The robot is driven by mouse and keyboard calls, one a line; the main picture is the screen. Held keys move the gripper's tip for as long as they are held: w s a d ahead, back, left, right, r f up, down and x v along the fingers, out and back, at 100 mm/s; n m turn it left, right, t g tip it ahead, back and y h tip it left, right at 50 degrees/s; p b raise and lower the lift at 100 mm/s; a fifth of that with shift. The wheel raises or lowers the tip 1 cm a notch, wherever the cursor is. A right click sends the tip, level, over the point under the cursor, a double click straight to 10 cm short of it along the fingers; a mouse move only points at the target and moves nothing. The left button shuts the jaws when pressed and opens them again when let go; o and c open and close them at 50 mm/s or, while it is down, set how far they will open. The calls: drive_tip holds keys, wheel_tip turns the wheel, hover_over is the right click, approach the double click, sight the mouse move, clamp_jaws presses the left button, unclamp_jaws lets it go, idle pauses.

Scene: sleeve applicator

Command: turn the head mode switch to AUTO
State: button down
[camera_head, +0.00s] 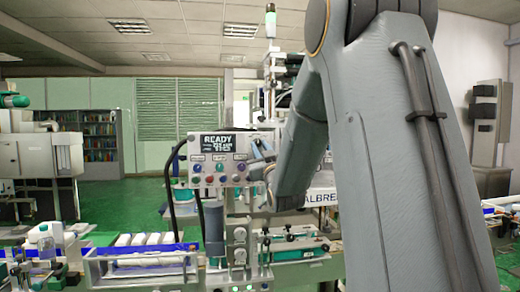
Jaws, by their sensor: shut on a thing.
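A grey control panel (184,152) stands at the middle left, with a dark display (217,143) that reads READY on its top line. Below the display is a row of knobs, the right one a purple knob (241,166), and under it a row of coloured buttons. The labels are too small to read, so I cannot tell which knob is the head mode switch or where it points. My gripper (256,163) is at the panel's right side, close to the purple knob, and is shut on a small control there. The fingertips are small and partly hide that control.
A grey cylinder (214,228) and black cables stand below the panel. A tray with white pieces and a blue edge (148,247) is at the lower left. A green cylinder unit (297,250) lies to the right. My arm covers much of the right side.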

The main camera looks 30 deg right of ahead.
drive_tip(key=shift+f+m+b, duration=0.1)
drive_tip(key=shift+m+b, duration=0.3)
drive_tip(key=shift+b, duration=0.05)
drive_tip(key=m+g+h+b, duration=0.1)
drive_tip(key=m+h+b, duration=0.1)
drive_tip(key=m+b, duration=0.1)
drive_tip(key=m+g+h+b, duration=0.1)
drive_tip(key=m+h+b, duration=0.1)
drive_tip(key=m, duration=0.3)
drive_tip(key=a+m+h+b, duration=0.1)
drive_tip(key=m+h+b, duration=0.1)
drive_tip(key=m+b, duration=0.1)
drive_tip(key=shift+w+m+g+b, duration=0.1)
drive_tip(key=shift+m+g+b, duration=0.3)
drive_tip(key=shift+m, duration=0.1)
drive_tip(key=c, duration=1.6)
unclamp_jaws()
drive_tip(key=shift+r, duration=0.2)
drive_tip(key=shift+o, duration=0.2)
drive_tip(key=b+v, duration=0.2)
drive_tip(key=v, duration=0.5)
drive_tip(key=shift+s+a+f+b, duration=0.2)
drive_tip(key=shift+s+b, duration=0.1)
